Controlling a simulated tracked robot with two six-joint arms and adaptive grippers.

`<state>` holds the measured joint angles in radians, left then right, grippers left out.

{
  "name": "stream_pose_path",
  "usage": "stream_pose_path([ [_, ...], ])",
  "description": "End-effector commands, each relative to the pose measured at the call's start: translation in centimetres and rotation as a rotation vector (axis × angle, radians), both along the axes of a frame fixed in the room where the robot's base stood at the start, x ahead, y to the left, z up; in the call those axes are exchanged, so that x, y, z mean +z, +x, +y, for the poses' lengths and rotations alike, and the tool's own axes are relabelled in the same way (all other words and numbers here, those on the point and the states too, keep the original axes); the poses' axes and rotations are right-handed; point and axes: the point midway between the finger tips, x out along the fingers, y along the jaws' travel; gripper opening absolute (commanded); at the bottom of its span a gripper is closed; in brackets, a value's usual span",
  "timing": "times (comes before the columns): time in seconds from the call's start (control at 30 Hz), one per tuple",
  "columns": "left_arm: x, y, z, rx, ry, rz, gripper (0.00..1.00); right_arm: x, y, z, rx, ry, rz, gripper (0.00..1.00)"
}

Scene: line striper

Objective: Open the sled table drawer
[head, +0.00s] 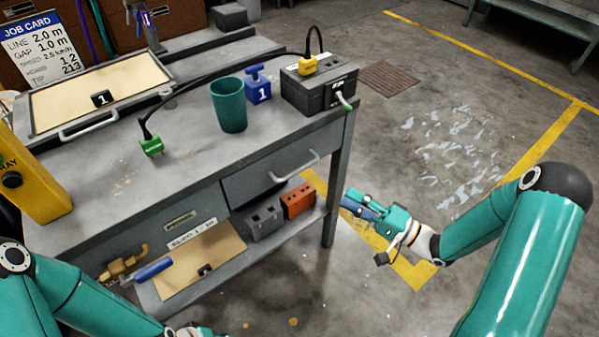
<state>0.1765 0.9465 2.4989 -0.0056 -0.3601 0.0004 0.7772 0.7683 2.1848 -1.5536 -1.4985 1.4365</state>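The sled table (180,120) is a grey metal bench across the left and middle of the head view. Its drawer (250,186) is under the top at the right and looks shut, its front about flush with the frame. A pale bar handle (296,167) is on the drawer front. My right gripper (358,203) is to the right of the handle, beyond the table's right leg and apart from both. Its fingers are small and seen at an angle, so I cannot tell whether they are open or shut. My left arm enters at the lower left; its fingers are out of frame.
The lower shelf holds an orange box (298,201). Floor right of the table is open.

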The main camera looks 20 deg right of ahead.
Motion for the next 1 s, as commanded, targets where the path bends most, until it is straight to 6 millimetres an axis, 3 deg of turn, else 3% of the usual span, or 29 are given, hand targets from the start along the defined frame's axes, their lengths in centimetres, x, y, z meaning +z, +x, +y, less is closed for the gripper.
stream_pose_path([
  [0.6, -0.3, 0.0, 0.0, 0.000, 0.000, 0.000, 0.40, 2.1, 8.9, 8.5, 0.003, -0.001, -0.001, 0.37],
  [1.0, -0.3, 0.0, 0.0, 0.000, 0.000, 0.000, 0.40, 2.5, 10.7, 10.0, -0.002, -0.002, 0.001, 0.37],
])
